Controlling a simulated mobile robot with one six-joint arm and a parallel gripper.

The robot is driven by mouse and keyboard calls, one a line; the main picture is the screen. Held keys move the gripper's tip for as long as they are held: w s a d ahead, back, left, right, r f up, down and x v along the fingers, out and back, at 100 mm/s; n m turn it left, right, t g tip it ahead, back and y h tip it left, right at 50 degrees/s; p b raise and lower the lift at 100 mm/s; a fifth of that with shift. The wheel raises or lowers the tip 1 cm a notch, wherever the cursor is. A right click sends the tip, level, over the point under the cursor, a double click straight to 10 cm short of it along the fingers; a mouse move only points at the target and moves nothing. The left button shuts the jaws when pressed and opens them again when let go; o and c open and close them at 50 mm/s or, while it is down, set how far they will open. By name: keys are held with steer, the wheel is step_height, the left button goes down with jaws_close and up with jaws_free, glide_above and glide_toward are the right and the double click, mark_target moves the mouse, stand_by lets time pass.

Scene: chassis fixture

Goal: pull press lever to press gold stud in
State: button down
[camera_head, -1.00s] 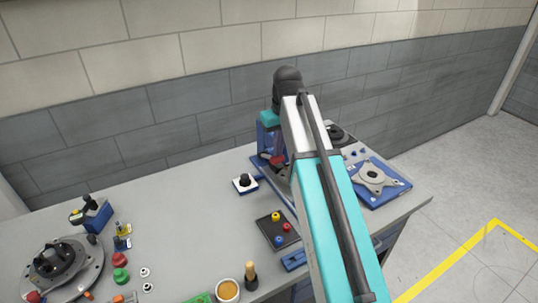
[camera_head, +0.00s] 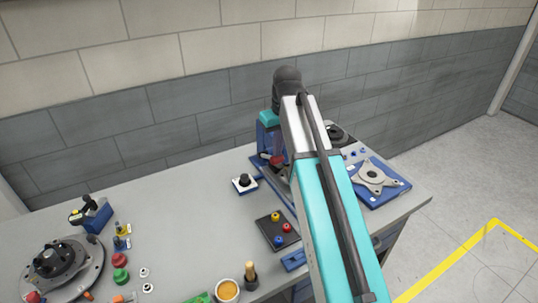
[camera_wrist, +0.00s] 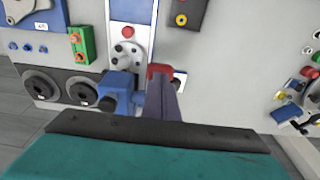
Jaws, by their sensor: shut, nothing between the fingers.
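In the head view my gripper (camera_head: 277,160) hangs at the far end of the table, partly hidden by my teal arm. In the wrist view its narrow purple fingers with red tips (camera_wrist: 160,72) are together, with nothing between them. A blue press part (camera_wrist: 122,86) stands close beside the fingers, on their left. A dark knob (camera_wrist: 107,103) shows on it; I cannot tell whether this is the lever's end, or whether the fingers touch the lever. A round grey part (camera_wrist: 126,55) lies at the end of the pale, blue-edged rail. I cannot make out the gold stud.
A white block with a black knob (camera_head: 244,182) and a dark tray (camera_head: 268,236) stand left of the press. A blue plate with a grey fixture (camera_head: 393,193) is at right. Black discs (camera_wrist: 84,91) lie beside the press. The table's middle left is clear.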

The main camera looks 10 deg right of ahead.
mark_target(279, 160)
steer(key=shift+f+b, duration=0.3)
steer(key=shift+f, duration=0.55)
stand_by(0.4)
steer(key=shift+f, duration=0.1)
steer(key=shift+w+f, duration=0.15)
steer(key=shift+f, duration=0.25)
stand_by(0.3)
steer(key=shift+s+d+f, duration=0.1)
steer(key=shift+s+f, duration=0.4)
steer(key=shift+f, duration=0.35)
stand_by(0.4)
steer(key=shift+f+b, duration=0.5)
steer(key=shift+f, duration=0.65)
stand_by(0.5)
